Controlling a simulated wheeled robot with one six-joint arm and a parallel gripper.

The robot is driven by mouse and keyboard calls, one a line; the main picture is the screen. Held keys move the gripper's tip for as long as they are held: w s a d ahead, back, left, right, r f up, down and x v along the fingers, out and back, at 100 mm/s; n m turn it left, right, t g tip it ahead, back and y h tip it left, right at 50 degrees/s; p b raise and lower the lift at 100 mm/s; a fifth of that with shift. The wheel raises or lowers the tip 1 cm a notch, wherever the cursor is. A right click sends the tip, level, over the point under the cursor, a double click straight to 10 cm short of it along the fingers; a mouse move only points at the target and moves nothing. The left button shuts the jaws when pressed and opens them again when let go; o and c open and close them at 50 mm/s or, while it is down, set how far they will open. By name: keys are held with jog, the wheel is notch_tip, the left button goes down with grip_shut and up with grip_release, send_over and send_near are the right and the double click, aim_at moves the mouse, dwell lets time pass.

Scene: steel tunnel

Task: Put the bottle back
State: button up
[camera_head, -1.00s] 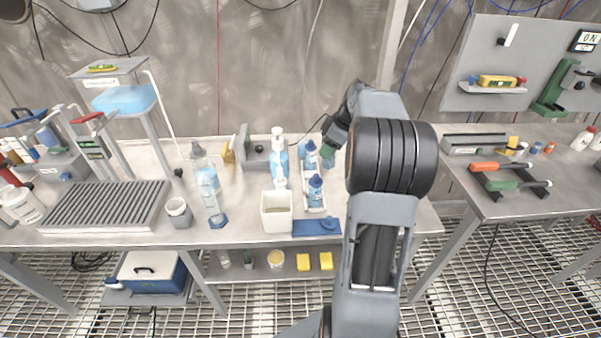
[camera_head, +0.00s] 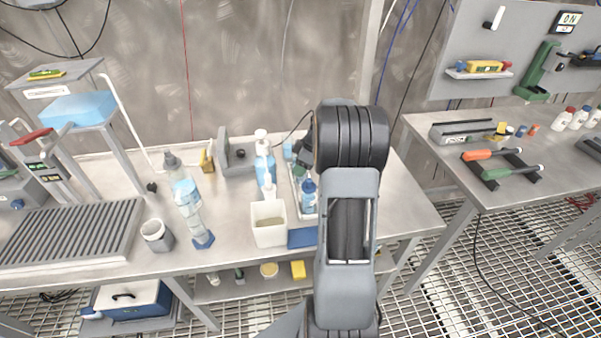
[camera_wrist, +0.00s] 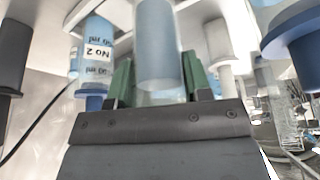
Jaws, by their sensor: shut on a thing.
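My gripper (camera_wrist: 158,78) has its green fingers shut on a clear, pale-blue bottle (camera_wrist: 160,40) in the wrist view. The bottle's ends are out of that view or behind the gripper. In the head view my gripper (camera_head: 300,172) is just left of my arm, over the white rack (camera_head: 297,203), and the held bottle is mostly hidden. A small blue bottle (camera_head: 309,193) stands in the front of this rack. A bottle labelled "No 2" (camera_wrist: 92,50) is left of the held one in the wrist view. I cannot tell whether the held bottle touches the rack.
A blue pad (camera_head: 301,238) lies in front. Bare bench shows to the right of my arm.

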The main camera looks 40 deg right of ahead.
jog(key=shift+f, duration=1.55)
jog(key=shift+f, duration=0.1)
jog(key=o, duration=1)
